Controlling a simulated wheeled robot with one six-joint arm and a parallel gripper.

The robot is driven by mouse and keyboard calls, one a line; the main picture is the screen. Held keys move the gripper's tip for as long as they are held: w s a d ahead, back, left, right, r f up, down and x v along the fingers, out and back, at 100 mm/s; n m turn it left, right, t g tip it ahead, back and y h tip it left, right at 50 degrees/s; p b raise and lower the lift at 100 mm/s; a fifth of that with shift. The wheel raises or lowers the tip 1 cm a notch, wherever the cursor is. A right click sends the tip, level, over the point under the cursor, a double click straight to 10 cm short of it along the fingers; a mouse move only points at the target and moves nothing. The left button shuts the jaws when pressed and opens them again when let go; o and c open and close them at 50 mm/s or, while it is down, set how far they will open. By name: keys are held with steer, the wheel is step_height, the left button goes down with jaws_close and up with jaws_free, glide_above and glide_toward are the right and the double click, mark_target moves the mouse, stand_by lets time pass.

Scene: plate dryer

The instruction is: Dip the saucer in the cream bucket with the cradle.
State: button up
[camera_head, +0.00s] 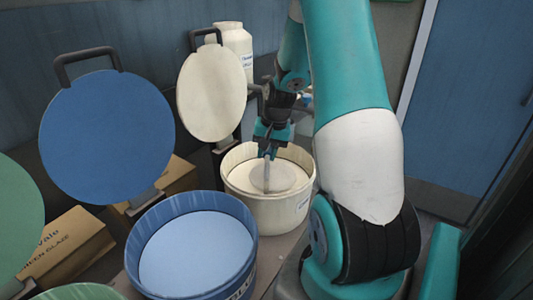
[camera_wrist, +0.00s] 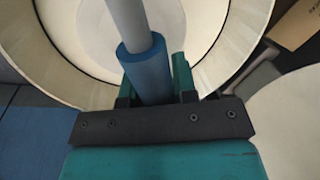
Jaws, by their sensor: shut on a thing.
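My gripper (camera_head: 268,146) is shut on the blue grip of the cradle (camera_wrist: 146,68), with a finger on each side of the grip. The cradle's grey rod (camera_head: 267,172) runs down into the cream bucket (camera_head: 262,208). A pale round disc, seemingly the saucer (camera_head: 284,179), lies at the rod's lower end, inside the rim. I cannot tell how much of it is under the cream glaze. In the wrist view the bucket's inner wall (camera_wrist: 205,38) surrounds the rod, and a pale disc (camera_wrist: 92,28) shows beside it. The cradle's lower end is out of that view.
A blue bucket (camera_head: 143,250) stands close at front left of the cream one. Round blue (camera_head: 105,135), cream (camera_head: 212,95) and green (camera_head: 15,210) lids stand upright on the left. A white jar (camera_head: 232,38) and cardboard boxes (camera_head: 68,245) are behind. A wall closes the back.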

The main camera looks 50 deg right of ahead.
steer(key=shift+r+p, duration=5.05)
steer(key=shift+r, duration=1.15)
steer(key=shift+a, duration=0.1)
